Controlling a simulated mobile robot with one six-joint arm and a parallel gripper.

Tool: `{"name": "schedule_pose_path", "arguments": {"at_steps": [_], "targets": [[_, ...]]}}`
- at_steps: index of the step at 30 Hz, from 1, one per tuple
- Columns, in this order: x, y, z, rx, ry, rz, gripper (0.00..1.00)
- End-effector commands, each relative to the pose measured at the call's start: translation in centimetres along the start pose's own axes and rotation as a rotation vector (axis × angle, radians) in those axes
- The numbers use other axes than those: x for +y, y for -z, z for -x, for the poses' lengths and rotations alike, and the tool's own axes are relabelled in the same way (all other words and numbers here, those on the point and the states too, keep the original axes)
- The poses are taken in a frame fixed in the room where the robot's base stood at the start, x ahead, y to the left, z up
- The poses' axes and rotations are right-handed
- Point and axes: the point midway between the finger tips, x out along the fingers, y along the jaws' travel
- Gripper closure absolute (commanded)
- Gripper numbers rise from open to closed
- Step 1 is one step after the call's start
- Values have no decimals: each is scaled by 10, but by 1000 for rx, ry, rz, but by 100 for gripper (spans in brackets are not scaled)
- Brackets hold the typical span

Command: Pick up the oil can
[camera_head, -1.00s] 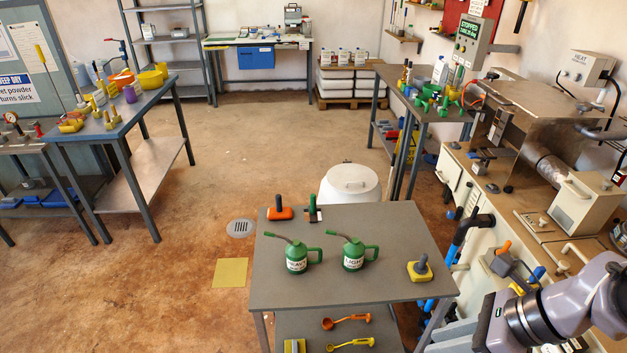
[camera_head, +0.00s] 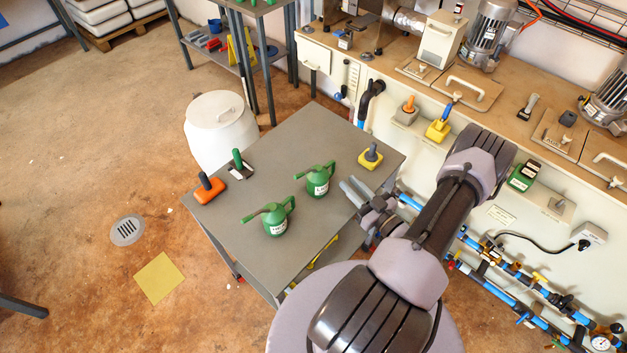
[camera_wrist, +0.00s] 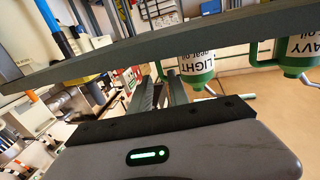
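Two green oil cans with white labels stand on a grey table (camera_head: 250,245). The LIGHT can (camera_head: 319,184) is nearer my gripper, and the HEAVY can (camera_head: 276,221) is to its lower left. My gripper (camera_head: 351,189) is at the table's right edge, with its fingers apart and empty, pointing toward the LIGHT can without touching it. In the wrist view, the LIGHT can (camera_wrist: 196,66) is just right of the fingertips and the HEAVY can (camera_wrist: 303,48) is at the right edge. A dark table edge crosses that view and hides part of both cans.
A yellow-based tool (camera_head: 370,158) stands just above my gripper near the table's right edge. An orange tool (camera_head: 209,190) and a green-handled tool (camera_head: 240,165) are at the table's left. A white lidded bin (camera_head: 216,130) stands behind. A machine bench (camera_head: 405,75) runs along the right.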

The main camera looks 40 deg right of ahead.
Motion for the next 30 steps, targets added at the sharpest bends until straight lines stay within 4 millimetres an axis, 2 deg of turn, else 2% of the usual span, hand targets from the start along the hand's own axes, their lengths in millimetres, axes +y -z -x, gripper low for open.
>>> {"name": "schedule_pose_path", "arguments": {"at_steps": [3,8,15,23,26,30], "targets": [[-1,-2,-24,0,4,1,78],[0,-1,-40,0,4,3,78],[2,0,-83,1,5,4,78],[3,2,-88,1,2,2,78],[3,2,-88,0,2,2,98],[2,2,-88,0,2,2,100]]}}
